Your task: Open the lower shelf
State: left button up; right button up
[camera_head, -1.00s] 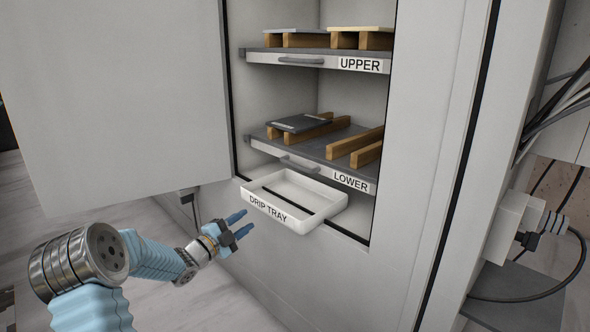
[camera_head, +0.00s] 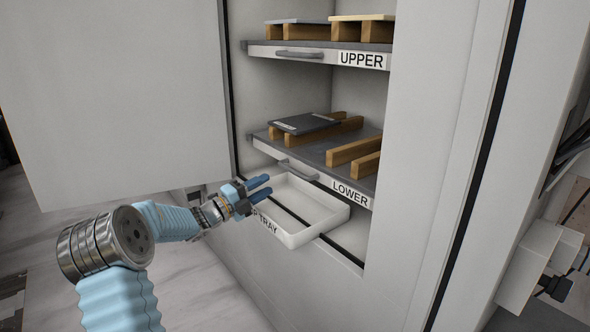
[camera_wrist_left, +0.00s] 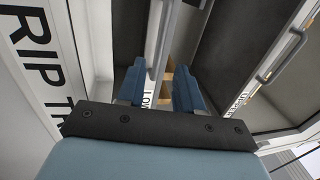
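The lower shelf (camera_head: 345,188) is a dark slab with a pale front labelled LOWER and a grey bar handle (camera_head: 298,170). It sits inside the cabinet. My left gripper (camera_head: 267,186) is open and empty, left of and slightly below that handle, apart from it, over the drip tray's left side. In the left wrist view, the open fingers (camera_wrist_left: 160,88) stand apart, with the lower shelf's front (camera_wrist_left: 158,45) and part of its label visible beyond and between them. My right gripper is not in view.
A white drip tray (camera_head: 305,238) juts out below the lower shelf. The upper shelf (camera_head: 315,57) has its own handle. An open door (camera_head: 115,100) stands at left. Wooden bars and a dark plate (camera_head: 304,123) lie on the lower shelf.

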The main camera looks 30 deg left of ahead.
aim_at(290, 171)
pick_arm(q)
jog(key=p+x, duration=0.1)
jog(key=x, duration=0.9)
jog(key=shift+w+d, duration=0.2)
jog(key=shift+w, duration=0.1)
jog(key=shift+c, duration=0.5)
grip_shut()
